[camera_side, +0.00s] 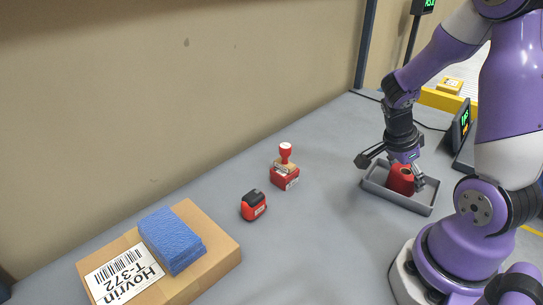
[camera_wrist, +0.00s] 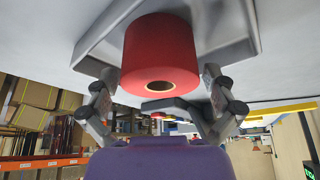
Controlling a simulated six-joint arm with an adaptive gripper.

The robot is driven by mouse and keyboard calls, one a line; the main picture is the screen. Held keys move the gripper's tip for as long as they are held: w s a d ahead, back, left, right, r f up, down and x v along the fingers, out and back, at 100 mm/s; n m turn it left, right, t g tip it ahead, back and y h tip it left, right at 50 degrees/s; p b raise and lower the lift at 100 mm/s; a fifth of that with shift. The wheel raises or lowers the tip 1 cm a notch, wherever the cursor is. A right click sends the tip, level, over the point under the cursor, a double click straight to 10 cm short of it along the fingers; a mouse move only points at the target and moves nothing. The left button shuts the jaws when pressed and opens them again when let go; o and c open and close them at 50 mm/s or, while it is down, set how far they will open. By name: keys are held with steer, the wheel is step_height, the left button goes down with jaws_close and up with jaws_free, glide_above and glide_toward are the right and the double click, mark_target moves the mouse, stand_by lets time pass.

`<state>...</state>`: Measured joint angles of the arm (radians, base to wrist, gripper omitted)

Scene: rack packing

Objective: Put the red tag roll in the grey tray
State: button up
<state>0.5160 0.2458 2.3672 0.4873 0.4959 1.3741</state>
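The red tag roll (camera_wrist: 160,50) stands in the grey tray (camera_side: 424,208), its end with the pale-rimmed hole facing my wrist camera. In the side view the roll (camera_side: 400,181) is inside the tray walls and looks roughly upright. In the side view my gripper (camera_side: 405,172) reaches down into the tray from above. Whether the underside of the roll touches the tray floor is hidden.
A cardboard box (camera_side: 215,238) with a blue cloth (camera_side: 172,240) on top is at the front left. A dark display (camera_side: 460,126) stands beyond the tray.

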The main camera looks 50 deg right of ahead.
steer(key=v, duration=1.2)
steer(key=w+a+r+n+t+y, duration=0.1)
steer(key=a+n+t, duration=0.3)
steer(key=a+n, duration=0.4)
steer(key=w+a+r+n+t+y, duration=0.2)
steer(key=a+n, duration=0.6)
steer(key=n, duration=0.8)
steer(key=shift+w+r+t+y, duration=0.35)
steer(key=shift+r+t+y, duration=0.2)
steer(key=shift+t, duration=0.55)
